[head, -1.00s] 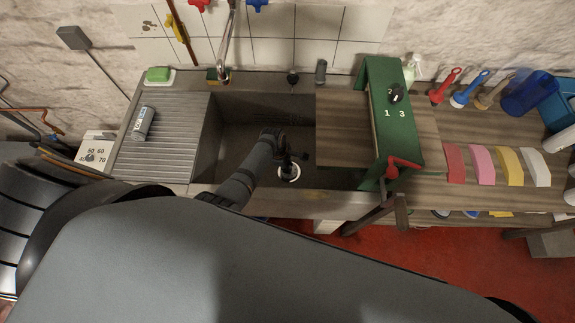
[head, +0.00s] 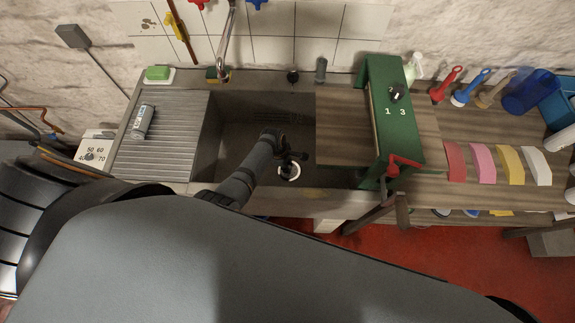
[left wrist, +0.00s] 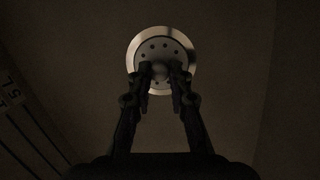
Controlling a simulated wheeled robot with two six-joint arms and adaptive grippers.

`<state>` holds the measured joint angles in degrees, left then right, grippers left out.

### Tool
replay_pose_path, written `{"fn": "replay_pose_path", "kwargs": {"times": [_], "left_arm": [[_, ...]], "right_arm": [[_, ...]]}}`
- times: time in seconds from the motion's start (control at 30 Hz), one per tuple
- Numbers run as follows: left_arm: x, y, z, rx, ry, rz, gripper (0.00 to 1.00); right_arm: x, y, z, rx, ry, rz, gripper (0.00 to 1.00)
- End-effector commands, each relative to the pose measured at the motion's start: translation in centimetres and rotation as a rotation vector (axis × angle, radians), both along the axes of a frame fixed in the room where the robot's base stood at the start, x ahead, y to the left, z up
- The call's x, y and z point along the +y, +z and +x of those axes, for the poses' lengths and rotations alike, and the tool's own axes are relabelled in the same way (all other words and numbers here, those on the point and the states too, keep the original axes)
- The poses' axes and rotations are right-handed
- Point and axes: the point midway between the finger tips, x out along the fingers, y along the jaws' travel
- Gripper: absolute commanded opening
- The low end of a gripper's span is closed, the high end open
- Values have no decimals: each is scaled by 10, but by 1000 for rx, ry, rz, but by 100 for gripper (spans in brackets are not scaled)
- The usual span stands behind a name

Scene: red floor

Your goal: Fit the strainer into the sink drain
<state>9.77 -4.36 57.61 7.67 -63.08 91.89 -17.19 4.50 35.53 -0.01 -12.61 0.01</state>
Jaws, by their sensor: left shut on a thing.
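My left gripper (head: 287,162) reaches down into the grey sink basin (head: 235,150). In the left wrist view its two fingers (left wrist: 160,76) are shut on the knob of the strainer (left wrist: 152,49), a dark grey disc with several small holes. A bright metal ring (left wrist: 133,58), which looks like the drain rim, shows around the disc. In the head view a pale ring (head: 289,173) shows below the fingertips, partly covered by them. I cannot tell whether the strainer is seated in the drain or just above it. My right gripper is not in view.
A wooden board (head: 343,135) covers the basin's right part, beside a green frame (head: 389,115). The tap (head: 228,45) hangs over the back edge. A grey can (head: 142,121) lies on the ribbed drainboard (head: 165,150). The basin walls are close around my left arm.

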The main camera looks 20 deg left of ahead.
Motion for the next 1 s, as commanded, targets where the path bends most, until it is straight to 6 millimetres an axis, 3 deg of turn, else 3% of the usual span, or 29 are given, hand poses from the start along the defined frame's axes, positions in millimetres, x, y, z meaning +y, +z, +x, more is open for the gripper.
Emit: {"fn": "replay_pose_path", "kwargs": {"times": [0.03, 0.2, 0.57, 0.77, 1.0], "left_arm": [[0, 0, 0, 0, 0, 0, 22], [0, 0, 0, 0, 0, 0, 45], [1, 3, 0, -1, 0, 0, 46], [7, 31, -2, -4, 1, 0, 46], [18, 87, -6, -5, 0, 0, 46]], "right_arm": [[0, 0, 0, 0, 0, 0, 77], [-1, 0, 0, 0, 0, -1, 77], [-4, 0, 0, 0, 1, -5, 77], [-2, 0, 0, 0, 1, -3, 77], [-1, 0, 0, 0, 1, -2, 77]]}}
